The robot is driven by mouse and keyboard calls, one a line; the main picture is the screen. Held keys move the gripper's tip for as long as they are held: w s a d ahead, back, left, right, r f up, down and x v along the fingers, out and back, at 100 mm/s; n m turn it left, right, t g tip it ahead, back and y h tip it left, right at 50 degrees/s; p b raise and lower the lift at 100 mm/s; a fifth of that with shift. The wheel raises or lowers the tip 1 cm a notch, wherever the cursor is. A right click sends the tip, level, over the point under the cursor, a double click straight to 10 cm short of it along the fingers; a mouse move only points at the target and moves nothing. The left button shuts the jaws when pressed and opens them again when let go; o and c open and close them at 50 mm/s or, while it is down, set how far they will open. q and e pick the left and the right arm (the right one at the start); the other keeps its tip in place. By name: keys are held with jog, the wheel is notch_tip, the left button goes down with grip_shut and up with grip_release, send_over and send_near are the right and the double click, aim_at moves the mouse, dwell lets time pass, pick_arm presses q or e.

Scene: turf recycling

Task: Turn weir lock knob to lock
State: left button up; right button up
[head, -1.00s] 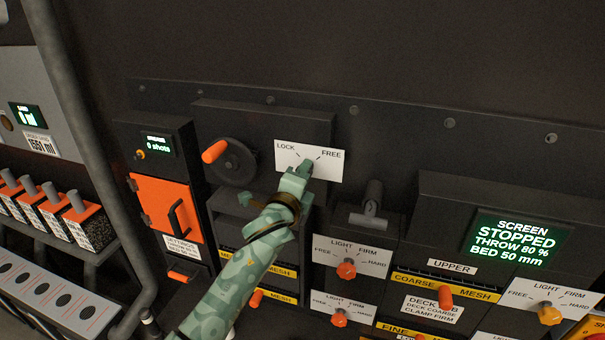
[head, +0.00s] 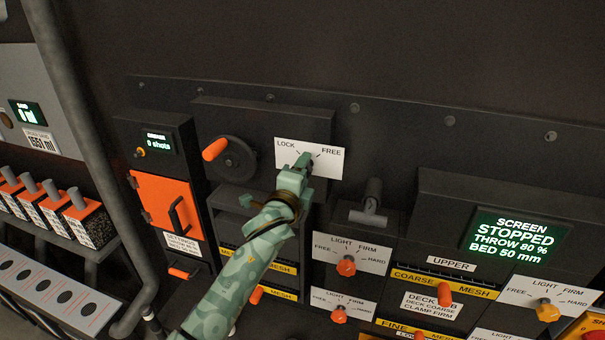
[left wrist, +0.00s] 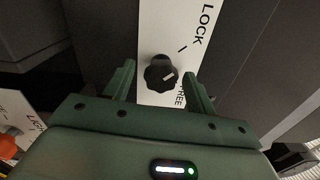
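The weir lock knob (left wrist: 160,74) is dark and round with a white pointer mark. It sits on a white plate (head: 330,161) lettered LOCK on the left and FREE on the right in the head view. In the left wrist view the white mark points right, on the FREE side of the LOCK tick; the FREE tick is not clear. My left gripper (left wrist: 161,83) is open, with one finger on each side of the knob and gaps showing. In the head view my left gripper (head: 302,163) hides the knob. My right gripper is not in view.
A crank wheel with an orange handle (head: 214,150) stands left of the plate. A dark T-shaped handle (head: 372,202) is at lower right. Orange clamp knobs (head: 346,266) lie below. A screen display (head: 512,240) reads STOPPED.

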pick_arm(q)
jog(key=b+v, duration=0.2)
jog(key=v, duration=1.4)
jog(key=shift+s+b, duration=0.2)
jog(key=shift+b, duration=0.1)
